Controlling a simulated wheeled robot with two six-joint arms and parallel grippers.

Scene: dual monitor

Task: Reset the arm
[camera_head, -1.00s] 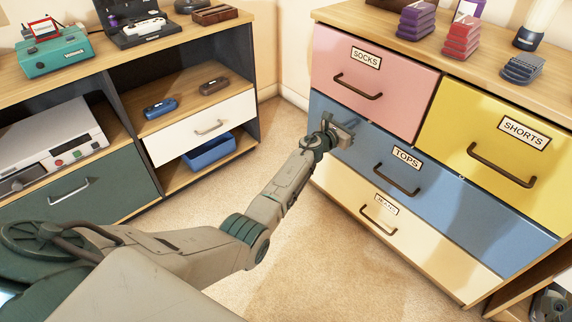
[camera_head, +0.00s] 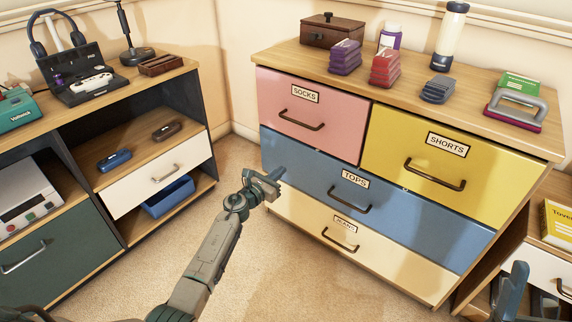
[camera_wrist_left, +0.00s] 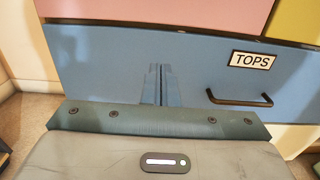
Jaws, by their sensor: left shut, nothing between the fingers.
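My left gripper (camera_head: 272,181) is shut and empty. It hangs in front of the left end of the blue TOPS drawer (camera_head: 300,178). In the left wrist view its closed fingers (camera_wrist_left: 158,85) show against the blue drawer front, left of the TOPS label and the dark handle. I cannot tell whether the fingertips touch the drawer front. The left arm (camera_head: 215,250) reaches up from the bottom of the head view. A dark blue-grey part (camera_head: 514,290) at the bottom right looks like my right gripper, but its jaws are unclear.
The pink SOCKS drawer (camera_head: 275,107), yellow SHORTS drawer (camera_head: 400,140) and cream JEANS drawer (camera_head: 300,228) look closed. Folded items and a wooden box (camera_head: 332,32) stand on the dresser top. A shelf unit (camera_head: 193,105) stands at left. Carpet (camera_head: 290,285) between them is clear.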

